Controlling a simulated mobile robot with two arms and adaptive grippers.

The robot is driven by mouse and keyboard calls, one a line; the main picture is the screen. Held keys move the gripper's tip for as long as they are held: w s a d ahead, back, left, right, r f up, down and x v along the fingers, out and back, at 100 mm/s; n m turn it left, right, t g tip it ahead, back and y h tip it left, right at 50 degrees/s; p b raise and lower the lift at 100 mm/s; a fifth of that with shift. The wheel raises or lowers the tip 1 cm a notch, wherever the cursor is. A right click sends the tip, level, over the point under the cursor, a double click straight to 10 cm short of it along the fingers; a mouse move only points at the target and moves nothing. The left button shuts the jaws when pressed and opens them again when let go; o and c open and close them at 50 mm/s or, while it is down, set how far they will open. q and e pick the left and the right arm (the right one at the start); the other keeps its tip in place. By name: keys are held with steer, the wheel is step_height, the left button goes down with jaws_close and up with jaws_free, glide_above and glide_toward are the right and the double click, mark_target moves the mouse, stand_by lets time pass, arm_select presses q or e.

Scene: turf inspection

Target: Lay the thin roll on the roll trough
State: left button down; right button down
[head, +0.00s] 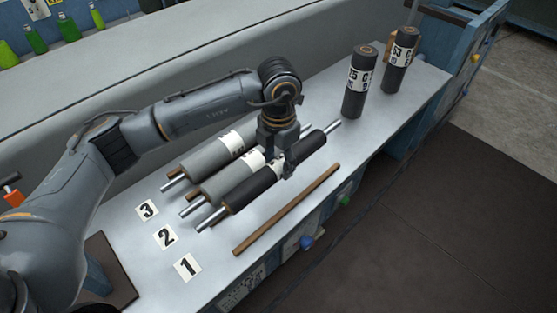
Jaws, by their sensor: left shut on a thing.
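My left gripper (281,166) reaches down over the metal bench and is shut on a dark roll (254,187) with silver shaft ends. This roll looks slimmer than the two grey rolls beside it. It slants above or along a wooden rail, behind the bare front wooden rail (287,209); I cannot tell whether it touches the bench. The grey rolls, a middle one (227,185) and a rear one (208,157), lie parallel behind it, partly hidden by my arm. The rails with the number cards look like the roll trough. My right gripper is not in view.
Number cards 1 (187,267), 2 (165,237) and 3 (147,210) lie at the bench's left. Two dark labelled rolls, one nearer (360,82) and one farther (400,60), stand upright at the right end. The bench between them and the front rail is clear.

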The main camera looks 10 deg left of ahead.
arm_select(q)
step_height(320, 180, down, 5)
steer(key=b, duration=0.4)
steer(key=shift+f+b, duration=1.55)
steer(key=shift+f, duration=0.15)
steer(key=c, duration=0.8)
jaws_free()
steer(key=shift+o, duration=0.8)
steer(key=shift+s, duration=0.1)
steer(key=shift+r, duration=0.15)
step_height(320, 180, up, 12)
steer(key=shift+f, duration=0.1)
